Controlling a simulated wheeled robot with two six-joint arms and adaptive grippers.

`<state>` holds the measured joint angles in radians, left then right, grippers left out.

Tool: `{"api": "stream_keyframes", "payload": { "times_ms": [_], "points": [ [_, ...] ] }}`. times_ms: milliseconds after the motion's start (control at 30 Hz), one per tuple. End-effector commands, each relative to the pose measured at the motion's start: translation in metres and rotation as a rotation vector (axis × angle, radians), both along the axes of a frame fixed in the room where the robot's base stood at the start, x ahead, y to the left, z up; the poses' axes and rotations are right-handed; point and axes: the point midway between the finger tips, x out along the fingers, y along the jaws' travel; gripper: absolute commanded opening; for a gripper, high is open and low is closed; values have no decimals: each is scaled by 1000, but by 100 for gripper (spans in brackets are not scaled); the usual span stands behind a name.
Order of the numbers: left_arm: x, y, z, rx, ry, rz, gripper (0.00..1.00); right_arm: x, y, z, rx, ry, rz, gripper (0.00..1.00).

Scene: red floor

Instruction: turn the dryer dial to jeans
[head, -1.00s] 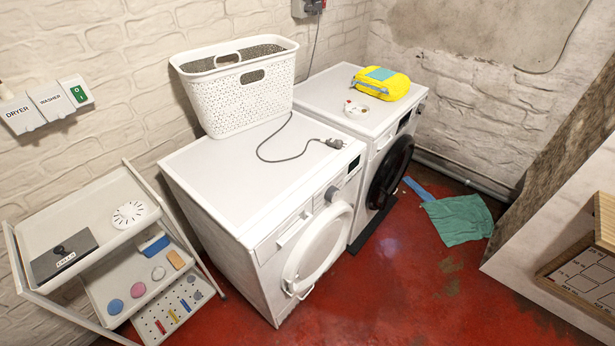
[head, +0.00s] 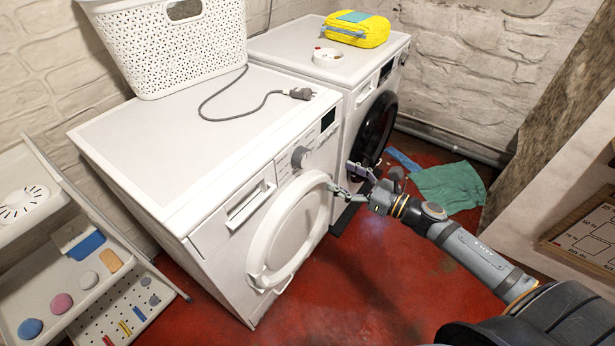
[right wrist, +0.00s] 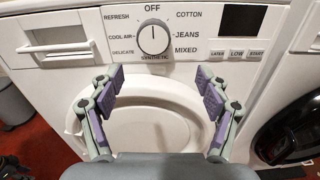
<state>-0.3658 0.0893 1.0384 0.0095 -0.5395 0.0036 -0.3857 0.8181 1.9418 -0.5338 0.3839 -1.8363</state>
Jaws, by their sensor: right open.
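The white dryer (head: 170,150) stands in the head view with its round door (head: 295,225) closed. Its grey dial (head: 300,156) is on the front panel above the door. In the right wrist view the dial (right wrist: 153,37) has OFF above it, COTTON, JEANS (right wrist: 187,35) and MIXED at its right, and SYNTHETIC below. Its pointer mark appears to point up at OFF. My right gripper (head: 345,178) is open and empty in front of the dryer, below and right of the dial. In the right wrist view its fingers (right wrist: 160,82) are apart, below the dial. My left gripper is out of view.
A washer (head: 345,75) with a dark door stands close beside the dryer. A white basket (head: 180,55) and a grey plug with cable (head: 299,93) lie on the dryer top. A shelf cart (head: 60,280) is at left. Red floor is open in front.

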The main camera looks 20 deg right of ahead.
Motion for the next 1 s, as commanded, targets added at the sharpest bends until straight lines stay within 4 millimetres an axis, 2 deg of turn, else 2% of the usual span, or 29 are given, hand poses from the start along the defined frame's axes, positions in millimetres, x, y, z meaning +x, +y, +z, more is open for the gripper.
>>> {"api": "stream_keyframes", "payload": {
  "times_ms": [67,167,367,567,1000],
  "points": [
    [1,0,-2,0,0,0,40,-4,8,5,-35,-35,28,77],
    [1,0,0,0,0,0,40,-3,9,7,-37,-40,30,77],
    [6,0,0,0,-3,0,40,5,15,7,-32,-43,29,77],
    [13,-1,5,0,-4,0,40,23,26,10,-27,-40,23,77],
    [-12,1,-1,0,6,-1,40,75,68,8,-28,-34,25,77]
  ]
}}
